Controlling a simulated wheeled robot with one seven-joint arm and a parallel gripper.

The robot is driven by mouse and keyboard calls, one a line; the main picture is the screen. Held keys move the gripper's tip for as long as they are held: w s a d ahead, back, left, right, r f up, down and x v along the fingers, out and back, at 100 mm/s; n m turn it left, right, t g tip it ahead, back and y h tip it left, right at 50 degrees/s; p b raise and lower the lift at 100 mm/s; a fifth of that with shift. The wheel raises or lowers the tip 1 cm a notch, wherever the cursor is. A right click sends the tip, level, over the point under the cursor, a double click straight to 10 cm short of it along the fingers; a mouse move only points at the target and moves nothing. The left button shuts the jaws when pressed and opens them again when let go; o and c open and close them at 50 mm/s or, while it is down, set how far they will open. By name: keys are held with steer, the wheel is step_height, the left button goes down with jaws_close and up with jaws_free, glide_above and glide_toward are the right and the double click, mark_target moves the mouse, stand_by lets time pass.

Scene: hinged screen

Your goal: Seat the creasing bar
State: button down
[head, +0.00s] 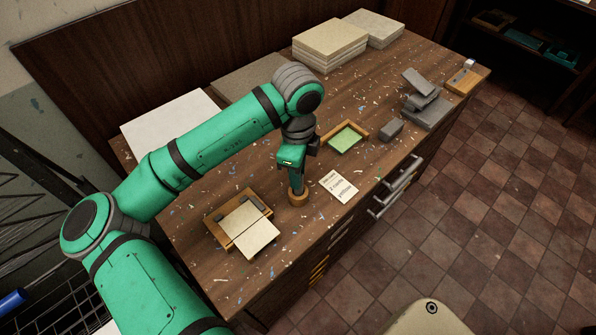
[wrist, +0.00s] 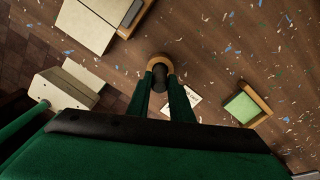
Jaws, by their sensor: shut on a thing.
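My gripper (wrist: 161,77) points down over the bench and is shut on a dark, rounded piece (wrist: 160,76). A round wooden holder (head: 298,198) surrounds the lower end of this piece, and its rim shows in the wrist view (wrist: 168,57). I cannot tell whether the dark piece is the creasing bar, or how deep it sits in the holder. The fingers hide its sides. The hinged screen, two cream panels (head: 257,238) with dark hinge pieces, lies at a wooden frame (head: 222,236) left of my gripper. One panel reaches past the frame toward the bench's front edge.
A written card (head: 338,187) lies right of the holder. Behind it is a wooden tray with a green inside (head: 346,138). A grey block (head: 391,129) and a grey stepped fixture (head: 427,108) stand farther right. Board stacks (head: 330,44) fill the back. Paper scraps litter the bench (head: 300,242).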

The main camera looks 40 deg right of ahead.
steer(key=c, duration=1.5)
jaws_free()
step_height(320, 180, up, 11)
steer(key=shift+f, duration=0.1)
